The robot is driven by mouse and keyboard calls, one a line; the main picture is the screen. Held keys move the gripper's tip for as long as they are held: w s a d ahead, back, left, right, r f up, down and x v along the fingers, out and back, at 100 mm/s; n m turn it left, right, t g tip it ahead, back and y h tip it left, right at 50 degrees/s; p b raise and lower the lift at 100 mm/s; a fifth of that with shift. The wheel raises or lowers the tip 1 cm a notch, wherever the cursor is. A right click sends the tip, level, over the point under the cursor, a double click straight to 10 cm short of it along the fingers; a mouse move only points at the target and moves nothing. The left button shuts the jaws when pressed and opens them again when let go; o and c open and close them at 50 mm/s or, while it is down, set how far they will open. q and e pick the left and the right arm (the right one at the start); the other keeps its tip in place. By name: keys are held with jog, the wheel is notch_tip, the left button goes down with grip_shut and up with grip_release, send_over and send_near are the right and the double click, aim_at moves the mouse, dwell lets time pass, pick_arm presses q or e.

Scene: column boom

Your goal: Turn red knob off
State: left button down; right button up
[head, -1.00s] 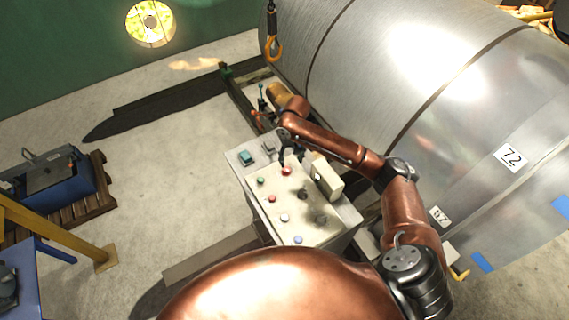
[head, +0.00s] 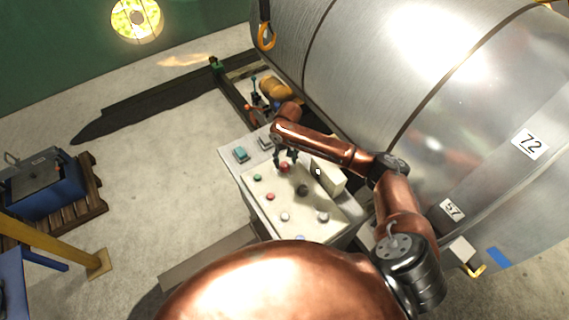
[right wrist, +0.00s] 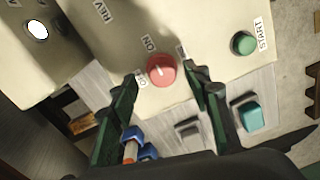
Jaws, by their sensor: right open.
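The red knob (head: 284,167) is on the sloped face of a cream control panel (head: 262,207). In the right wrist view the red knob (right wrist: 161,70) is round with a pale pointer mark, beside an "ON" label and another label that is hard to read. My right gripper (head: 287,157) is over the panel at the knob. In the right wrist view my right gripper (right wrist: 161,80) is open, its dark fingers on either side of the knob with gaps showing; whether they touch the panel is unclear. My left gripper is out of view.
A green button (right wrist: 243,43) labelled START and a teal button (right wrist: 249,114) are near the right finger. A raised cream box (head: 327,177) stands on the panel. A large metal cylinder (head: 420,80) is behind my right arm. Bare floor lies left of the panel.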

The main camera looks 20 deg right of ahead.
aim_at(284, 166)
jog(key=shift+a+f, duration=0.1)
jog(key=shift+f, duration=1.25)
jog(key=shift+c, duration=0.4)
jog(key=c, duration=1.1)
